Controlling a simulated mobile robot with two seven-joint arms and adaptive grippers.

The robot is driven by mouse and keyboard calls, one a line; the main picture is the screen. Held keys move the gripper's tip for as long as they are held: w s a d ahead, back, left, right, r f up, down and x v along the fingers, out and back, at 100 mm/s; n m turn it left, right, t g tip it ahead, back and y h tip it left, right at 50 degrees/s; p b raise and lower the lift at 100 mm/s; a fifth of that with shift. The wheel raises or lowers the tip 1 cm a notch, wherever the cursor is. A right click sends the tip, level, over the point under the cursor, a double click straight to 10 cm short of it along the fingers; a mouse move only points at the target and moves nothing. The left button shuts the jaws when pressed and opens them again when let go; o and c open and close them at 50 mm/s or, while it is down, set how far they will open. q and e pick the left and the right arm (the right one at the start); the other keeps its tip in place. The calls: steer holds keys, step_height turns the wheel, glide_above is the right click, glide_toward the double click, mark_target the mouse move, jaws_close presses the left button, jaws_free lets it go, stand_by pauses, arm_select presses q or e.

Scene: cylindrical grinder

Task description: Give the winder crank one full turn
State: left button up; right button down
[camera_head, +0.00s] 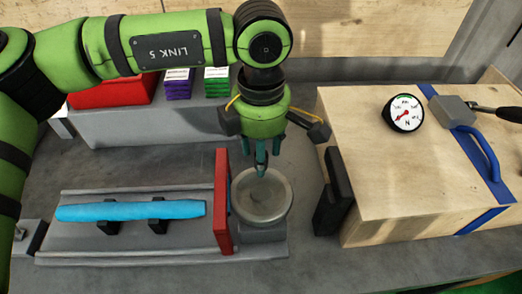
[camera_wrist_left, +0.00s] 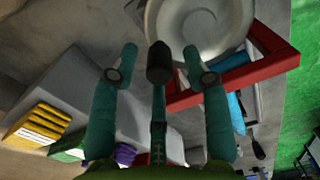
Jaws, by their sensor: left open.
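A round grey disc (camera_head: 262,197), which looks like the winder's crank wheel, sits at the right end of the grey bed, beside a red plate (camera_head: 222,200). It also shows at the top of the left wrist view (camera_wrist_left: 205,25). A dark upright cylinder (camera_wrist_left: 160,62), apparently the crank's knob, shows between my fingertips; its joint to the disc cannot be made out. My left gripper (camera_head: 262,160) points down over the disc's back edge, with its teal fingers apart. In the left wrist view the open fingers (camera_wrist_left: 160,65) stand either side of the knob, with no clear contact.
A blue cylinder (camera_head: 130,210) lies on black supports left of the red plate. A wooden box (camera_head: 385,160) with a dial gauge (camera_head: 404,113), a blue handle (camera_head: 482,155) and a mallet-like tool (camera_head: 452,112) stands right. Purple boxes (camera_head: 178,84) and green boxes (camera_head: 216,82) stand behind.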

arm_select(q)
step_height(320, 180, up, 11)
steer(key=shift+r, duration=0.2)
stand_by(0.5)
